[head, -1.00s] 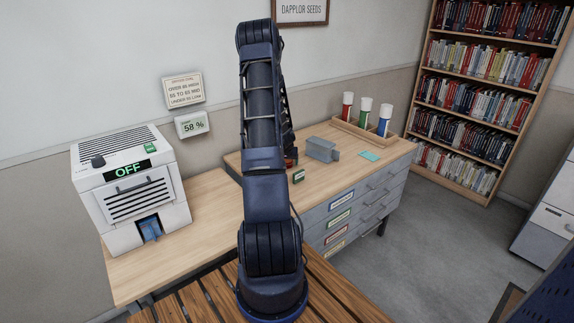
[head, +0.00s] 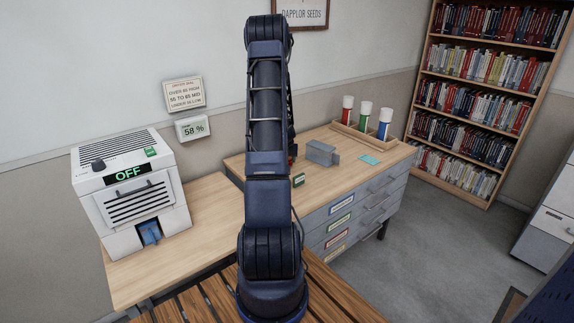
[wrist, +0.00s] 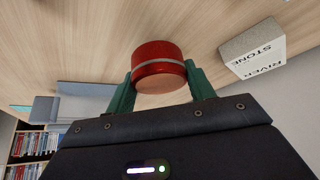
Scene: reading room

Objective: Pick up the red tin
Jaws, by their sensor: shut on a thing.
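The red tin (wrist: 158,58), a short round can with a pale band, sits between the two green fingers of my gripper (wrist: 159,75) in the wrist view. My gripper is shut on it, one finger against each side. The wooden top lies behind the tin in that view; I cannot tell how much gap there is between them. In the head view my arm hides the gripper and nearly all of the tin.
A block lettered "RIVER STONE" (wrist: 252,52) is right of the tin. A white machine reading "OFF" (head: 130,195) is left.

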